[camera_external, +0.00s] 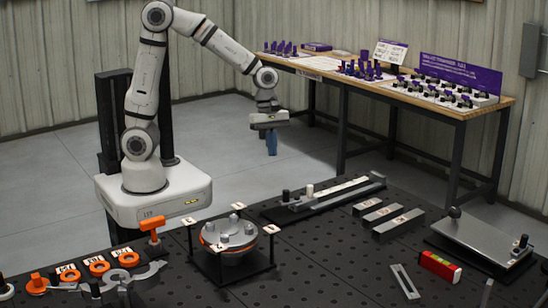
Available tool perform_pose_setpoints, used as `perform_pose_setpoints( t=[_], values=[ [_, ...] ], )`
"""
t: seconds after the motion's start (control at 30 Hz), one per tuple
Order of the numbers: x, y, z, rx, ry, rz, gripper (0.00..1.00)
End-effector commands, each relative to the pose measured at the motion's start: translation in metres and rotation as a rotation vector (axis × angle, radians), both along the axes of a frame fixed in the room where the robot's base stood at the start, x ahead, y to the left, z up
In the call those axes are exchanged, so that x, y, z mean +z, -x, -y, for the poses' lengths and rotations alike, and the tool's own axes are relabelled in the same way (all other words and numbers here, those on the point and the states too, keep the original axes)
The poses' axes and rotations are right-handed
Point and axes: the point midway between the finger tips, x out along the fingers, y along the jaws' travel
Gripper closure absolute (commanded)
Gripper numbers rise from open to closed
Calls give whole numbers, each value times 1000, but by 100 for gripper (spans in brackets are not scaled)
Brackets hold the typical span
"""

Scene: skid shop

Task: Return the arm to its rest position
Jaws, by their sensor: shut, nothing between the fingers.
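My arm rises from its white base, bends at the elbow near the top of the view and reaches to the right. My gripper (271,146) hangs down at its end, in the air over the grey floor between the black perforated table and the wooden bench behind. Its blue fingers are together, with nothing held between them. It touches nothing.
The black perforated table (330,240) holds a round fixture (228,233), orange rings (98,265), a long rail (325,195), grey bars (398,220), a red level (440,266) and a metal plate (485,240). A wooden bench (450,112) with purple-topped parts stands behind.

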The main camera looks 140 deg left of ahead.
Motion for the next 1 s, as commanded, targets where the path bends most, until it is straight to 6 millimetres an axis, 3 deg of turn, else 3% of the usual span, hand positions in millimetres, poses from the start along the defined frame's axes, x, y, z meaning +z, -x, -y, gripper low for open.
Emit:
perform_pose_setpoints(
  t=[0.17, 0.3, 0.47, 0.6, 0.8, 1.0],
  values=[
    [25, -23, 68, -472, -124, 16, 100],
    [44, -29, 136, -972, -251, 32, 100],
    [60, -19, 208, -1558, -408, 56, 100],
    [68, 2, 259, -2051, -548, 78, 100],
    [70, 30, 301, -2561, -708, 96, 100],
    [70, 41, 313, -2746, -769, 99, 100]
  ],
)
